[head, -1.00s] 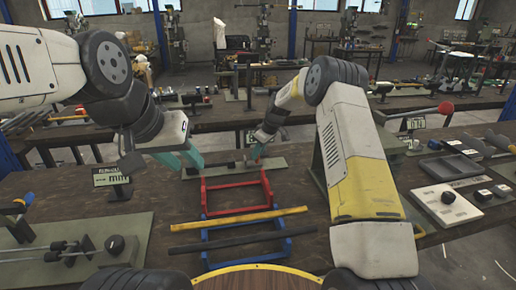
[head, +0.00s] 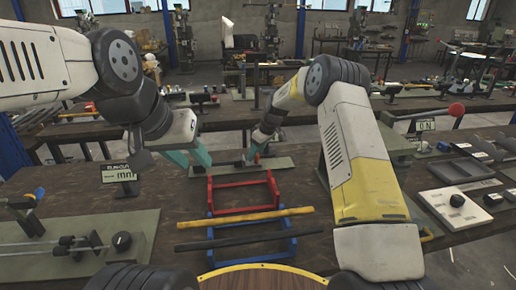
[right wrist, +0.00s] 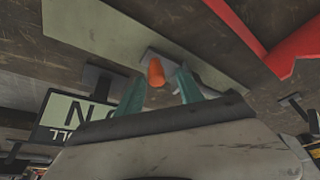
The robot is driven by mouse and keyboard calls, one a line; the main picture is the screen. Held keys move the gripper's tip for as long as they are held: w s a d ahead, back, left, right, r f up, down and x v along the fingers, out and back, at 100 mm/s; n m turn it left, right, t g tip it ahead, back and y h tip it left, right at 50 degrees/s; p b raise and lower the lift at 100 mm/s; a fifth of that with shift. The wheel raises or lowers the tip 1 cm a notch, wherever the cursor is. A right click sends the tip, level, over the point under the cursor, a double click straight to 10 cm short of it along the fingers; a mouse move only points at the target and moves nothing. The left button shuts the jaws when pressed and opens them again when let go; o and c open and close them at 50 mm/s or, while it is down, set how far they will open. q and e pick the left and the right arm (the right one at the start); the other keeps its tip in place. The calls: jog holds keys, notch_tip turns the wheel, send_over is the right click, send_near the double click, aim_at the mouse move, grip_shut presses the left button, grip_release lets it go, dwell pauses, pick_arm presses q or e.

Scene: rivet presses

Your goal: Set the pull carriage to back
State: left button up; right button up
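The pull unit's grey-green base plate (head: 281,163) lies across the middle of the bench. Its carriage is small in the head view and mostly hidden by my grippers. In the right wrist view an orange knob (right wrist: 156,72) on a grey block stands up from the plate (right wrist: 90,38). My right gripper (head: 253,156) is low over the plate, with its teal fingers apart and the orange knob showing between them; contact is not visible. My left gripper (head: 190,160) is open and empty at the plate's left end.
A red frame (head: 243,184), a blue frame (head: 297,229), a yellow bar (head: 245,218) and a dark bar (head: 245,238) sit nearer me. A run-out sign (head: 120,173) stands left. A control box (head: 458,202) is right. A label sign (right wrist: 75,118) shows in the right wrist view.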

jog(key=shift+r, duration=0.1)
jog(key=v, duration=0.7)
jog(key=shift+r, duration=0.3)
jog(key=shift+s+d+r, duration=0.1)
jog(key=shift+d, duration=0.05)
jog(key=s+d+r+m+t+h, duration=0.1)
jog(key=s+d+r+m, duration=0.1)
jog(key=s+d+r, duration=0.5)
jog(key=s+d+r+m+t, duration=0.1)
jog(key=s+d+r+m, duration=0.15)
jog(key=s+r, duration=0.95)
jog(key=s+d+m, duration=0.2)
jog(key=s+m, duration=0.1)
jog(key=s, duration=0.8)
jog(key=s+d+m+t, duration=0.1)
jog(key=s+d+m, duration=0.2)
jog(key=s, duration=0.9)
jog(key=shift+s+d+f+t+h, duration=0.15)
jog(key=shift+s+f+t+h, duration=0.05)
jog(key=shift+f+t+h, duration=0.1)
